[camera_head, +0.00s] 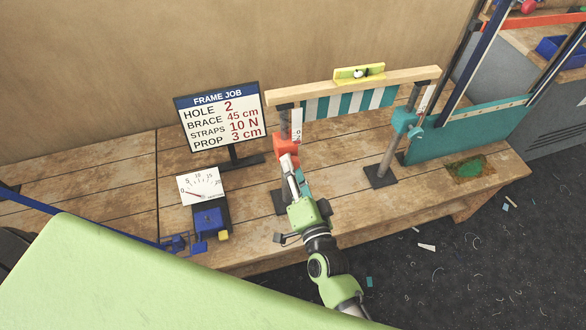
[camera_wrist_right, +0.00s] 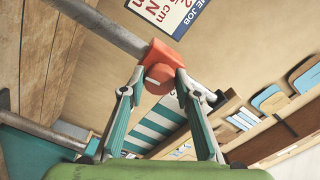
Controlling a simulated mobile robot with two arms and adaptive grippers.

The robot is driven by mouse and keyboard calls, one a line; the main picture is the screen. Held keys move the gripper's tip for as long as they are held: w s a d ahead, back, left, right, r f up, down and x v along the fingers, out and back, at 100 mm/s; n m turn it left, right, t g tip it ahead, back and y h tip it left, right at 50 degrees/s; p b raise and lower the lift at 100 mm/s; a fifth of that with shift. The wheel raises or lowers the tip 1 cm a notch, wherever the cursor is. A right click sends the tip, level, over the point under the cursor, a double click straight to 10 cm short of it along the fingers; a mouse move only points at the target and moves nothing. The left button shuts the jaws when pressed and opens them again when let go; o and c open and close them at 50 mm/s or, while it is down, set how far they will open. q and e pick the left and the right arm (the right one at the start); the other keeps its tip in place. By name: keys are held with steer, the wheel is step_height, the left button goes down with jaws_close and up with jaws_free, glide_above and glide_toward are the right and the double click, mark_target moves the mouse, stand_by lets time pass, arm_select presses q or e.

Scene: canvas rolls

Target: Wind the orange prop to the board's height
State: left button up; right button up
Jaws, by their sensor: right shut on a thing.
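The orange prop (camera_head: 286,146) stands on the left of the bench, an orange collar and knob on an upright grey post below the wooden beam. A small white scale (camera_head: 297,124) is beside it; its marks are too small to read. My right gripper (camera_head: 289,162) is shut on the orange knob, which also shows between the fingers in the right wrist view (camera_wrist_right: 159,77). The board (camera_head: 221,118) stands upright behind and to the left; its prop line reads 3 cm. My left gripper is not in view.
A teal prop (camera_head: 404,122) stands under the beam's right end. The wooden beam (camera_head: 350,86) carries a yellow level (camera_head: 359,73) over a teal-and-white striped panel (camera_head: 350,103). A dial gauge (camera_head: 199,187) and blue block (camera_head: 209,219) lie left of my right arm. Scraps litter the floor at right.

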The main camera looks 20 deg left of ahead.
steer(key=shift+m, duration=0.6)
steer(key=o, duration=1.1)
steer(key=v, duration=1.2)
steer(key=shift+f, duration=0.15)
